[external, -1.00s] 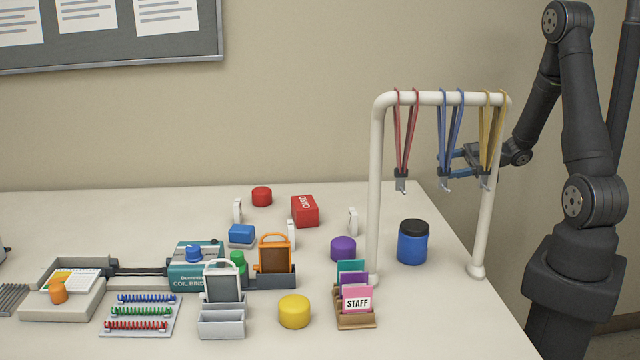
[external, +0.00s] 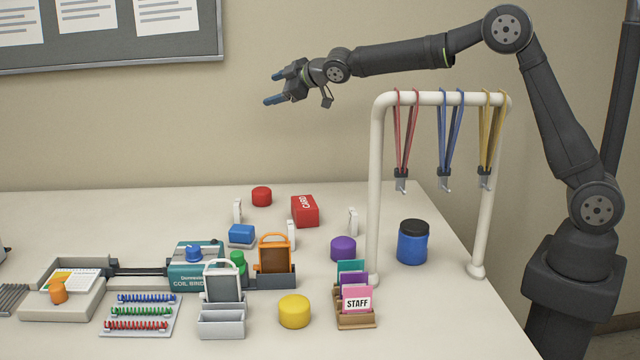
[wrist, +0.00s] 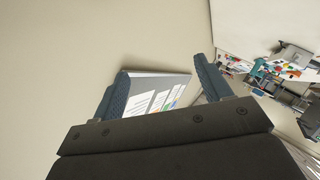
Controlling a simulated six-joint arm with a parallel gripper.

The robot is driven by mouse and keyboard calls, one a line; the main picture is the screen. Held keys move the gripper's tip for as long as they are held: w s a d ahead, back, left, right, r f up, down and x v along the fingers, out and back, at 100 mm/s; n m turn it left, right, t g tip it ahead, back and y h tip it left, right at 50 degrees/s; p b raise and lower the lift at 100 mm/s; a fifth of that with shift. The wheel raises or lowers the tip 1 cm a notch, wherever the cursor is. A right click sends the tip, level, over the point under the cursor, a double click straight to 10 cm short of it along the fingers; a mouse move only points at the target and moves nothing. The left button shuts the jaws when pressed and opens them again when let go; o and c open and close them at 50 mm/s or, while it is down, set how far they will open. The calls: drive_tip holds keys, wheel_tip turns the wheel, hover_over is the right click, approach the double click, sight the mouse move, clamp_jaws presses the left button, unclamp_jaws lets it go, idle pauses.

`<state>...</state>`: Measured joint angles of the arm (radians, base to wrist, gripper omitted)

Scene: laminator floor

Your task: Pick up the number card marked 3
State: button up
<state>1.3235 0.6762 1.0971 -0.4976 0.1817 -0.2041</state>
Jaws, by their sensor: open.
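My gripper (external: 273,88) is open and empty, high above the back of the table, in front of the wall. In the wrist view its two blue fingers stand apart (wrist: 160,68) with nothing between them. Three thin white upright pieces stand on the table: one at the left (external: 237,210), one in the middle (external: 291,234) and one at the right (external: 353,220). They may be the number cards, but they show nearly edge-on. No number can be read, so I cannot tell which is marked 3. My gripper is well above all of them.
A white rack (external: 376,190) with hanging lanyards stands at the right, below my forearm. A red box (external: 305,212), a purple disc (external: 343,249), a blue block (external: 241,234) and a blue jar (external: 412,245) surround the white pieces. The back left of the table is clear.

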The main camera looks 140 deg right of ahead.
drive_tip(key=w+f+m+y, duration=0.1)
drive_tip(key=w+f+y, duration=0.2)
drive_tip(key=w, duration=0.3)
drive_tip(key=m+y, duration=0.1)
drive_tip(key=y, duration=0.6)
approach(240, 203)
drive_tip(key=shift+t, duration=0.4)
drive_tip(key=x, duration=1.2)
drive_tip(key=shift+s+f, duration=0.15)
drive_tip(key=shift+s, duration=0.15)
drive_tip(key=c, duration=1.1)
drive_tip(key=shift+o, duration=0.2)
